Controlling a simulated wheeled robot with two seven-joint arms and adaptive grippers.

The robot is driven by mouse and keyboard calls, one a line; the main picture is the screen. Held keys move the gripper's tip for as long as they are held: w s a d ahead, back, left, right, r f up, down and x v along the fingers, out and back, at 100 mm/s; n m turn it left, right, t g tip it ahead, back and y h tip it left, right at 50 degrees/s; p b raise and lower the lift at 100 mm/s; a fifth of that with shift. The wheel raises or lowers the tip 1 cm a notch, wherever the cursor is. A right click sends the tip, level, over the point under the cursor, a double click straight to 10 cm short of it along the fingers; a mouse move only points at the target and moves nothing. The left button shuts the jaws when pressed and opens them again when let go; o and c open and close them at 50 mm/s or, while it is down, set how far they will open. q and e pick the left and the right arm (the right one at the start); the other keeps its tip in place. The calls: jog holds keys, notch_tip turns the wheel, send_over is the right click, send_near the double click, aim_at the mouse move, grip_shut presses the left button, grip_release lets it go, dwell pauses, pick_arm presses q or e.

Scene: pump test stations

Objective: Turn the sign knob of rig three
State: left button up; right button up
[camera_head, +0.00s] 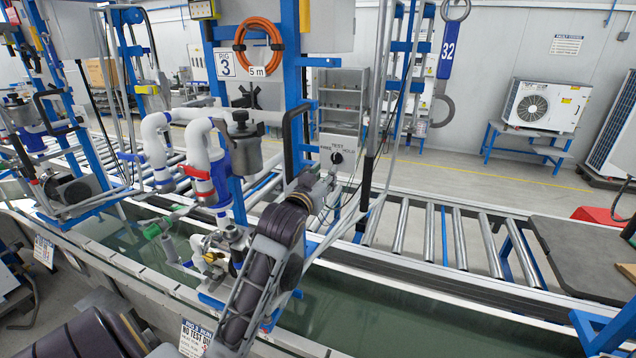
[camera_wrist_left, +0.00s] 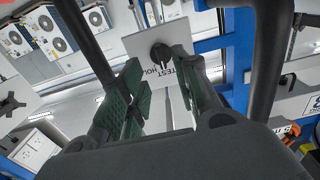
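The sign knob (camera_head: 336,157) of rig three is a small black knob on a white sign plate (camera_head: 338,143) lettered TEST and HOLD. In the left wrist view the black knob (camera_wrist_left: 161,57) sits on the tilted sign plate (camera_wrist_left: 183,38), beyond and between my fingertips. My left gripper (camera_head: 324,182) is just below and in front of the plate in the head view, its fingers hard to make out there. In the left wrist view my left gripper (camera_wrist_left: 163,88) is open, with green-grey finger pads apart and nothing between them. My right gripper is not in view.
The rig three label (camera_head: 226,65) hangs on the blue frame beside a coiled orange hose (camera_head: 259,46). White pipes and a pump (camera_head: 212,160) stand left of my arm. A grey upright post (camera_head: 374,110) rises right of the sign. A roller conveyor (camera_head: 440,235) runs behind the water trough (camera_head: 370,320).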

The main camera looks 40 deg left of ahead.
pick_arm(q)
jog(key=shift+v, duration=1.9)
jog(key=s+d+f+m+g+h, duration=0.1)
jog(key=s+d+f+g, duration=0.25)
jog(key=f, duration=0.55)
jog(key=s+d+f+m+g+h, duration=0.1)
jog(key=s+d+f+g+h, duration=0.2)
jog(key=f, duration=0.7)
jog(key=s+d+f+m+g, duration=0.1)
jog(key=s+d+f+g, duration=0.3)
jog(key=f, duration=0.5)
jog(key=s+d+f+m+g, duration=0.2)
jog(key=s+d+f+g, duration=0.25)
jog(key=s+f, duration=0.55)
notch_tip(320, 180, down, 27)
jog(key=s, duration=0.2)
jog(key=s+a+f, duration=0.1)
jog(key=s+f, duration=0.4)
jog(key=f, duration=0.3)
jog(key=s+f, duration=0.5)
jog(key=f, duration=0.2)
jog(key=s+a+f, duration=0.1)
jog(key=s+f, duration=0.3)
jog(key=s, duration=0.3)
jog(key=s+a+f+g, duration=0.1)
jog(key=s+a+f, duration=0.1)
jog(key=s+f, duration=0.3)
jog(key=shift+s+f+b, duration=0.25)
jog(key=shift+s+b, duration=0.2)
jog(key=shift+s, duration=0.7)
